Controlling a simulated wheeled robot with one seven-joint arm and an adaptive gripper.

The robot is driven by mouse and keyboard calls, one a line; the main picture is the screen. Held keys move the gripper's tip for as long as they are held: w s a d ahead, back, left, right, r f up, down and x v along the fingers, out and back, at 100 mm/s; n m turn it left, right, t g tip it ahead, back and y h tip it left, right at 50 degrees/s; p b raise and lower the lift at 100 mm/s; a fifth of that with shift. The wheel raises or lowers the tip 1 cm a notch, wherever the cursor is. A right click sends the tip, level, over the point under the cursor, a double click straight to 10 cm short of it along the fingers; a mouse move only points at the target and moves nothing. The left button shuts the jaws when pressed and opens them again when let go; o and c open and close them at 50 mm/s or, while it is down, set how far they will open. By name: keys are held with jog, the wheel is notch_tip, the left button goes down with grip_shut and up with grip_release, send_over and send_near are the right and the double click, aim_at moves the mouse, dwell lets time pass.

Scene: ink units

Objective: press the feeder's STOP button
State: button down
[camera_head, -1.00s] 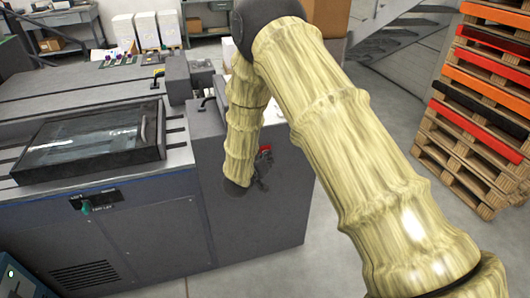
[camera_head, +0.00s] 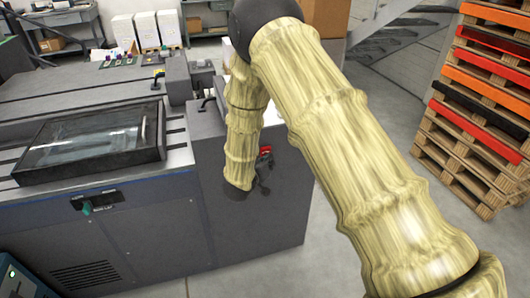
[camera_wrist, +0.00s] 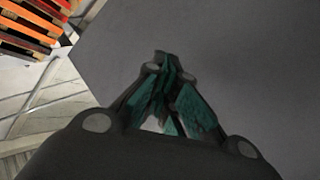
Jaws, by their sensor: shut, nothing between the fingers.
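The feeder (camera_head: 215,160) is the dark grey block at the right end of the long machine. A small red part (camera_head: 265,150) shows on its side; I cannot read STOP on it or tell if it is the button. My gripper (camera_head: 264,172) is a small dark shape just below the red part, partly hidden by my forearm. In the wrist view my gripper (camera_wrist: 165,62) is shut and empty, its fingertips together in front of a plain grey surface (camera_wrist: 240,60). No button shows there; touching or apart cannot be told.
The machine has a glass-lidded panel (camera_head: 95,142), a green knob (camera_head: 86,208) on its front and small coloured buttons (camera_head: 115,60) at the back. Stacked pallets (camera_head: 480,100) stand at the right. Grey floor (camera_head: 325,250) is clear between them.

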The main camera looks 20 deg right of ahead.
jog(key=shift+s, duration=0.1)
jog(key=s+p, duration=0.1)
jog(key=s, duration=0.4)
dwell(0.6)
jog(key=shift+d, duration=0.1)
dwell(0.5)
jog(key=s+d+f+n+g+y, duration=0.15)
jog(key=s+f+y, duration=0.25)
jog(key=s+f, duration=0.7)
jog(key=s+f+g+y, duration=0.3)
jog(key=s+f+g, duration=0.1)
jog(key=s, duration=1.3)
jog(key=s+a+f+g+y+p, duration=0.1)
jog(key=s+f+g, duration=0.4)
jog(key=s, duration=1.3)
notch_tip(320, 180, down, 2)
jog(key=shift+a+f+n+y, duration=0.3)
jog(key=shift+n+y, duration=0.15)
jog(key=shift+y, duration=0.45)
jog(key=shift+g, duration=0.25)
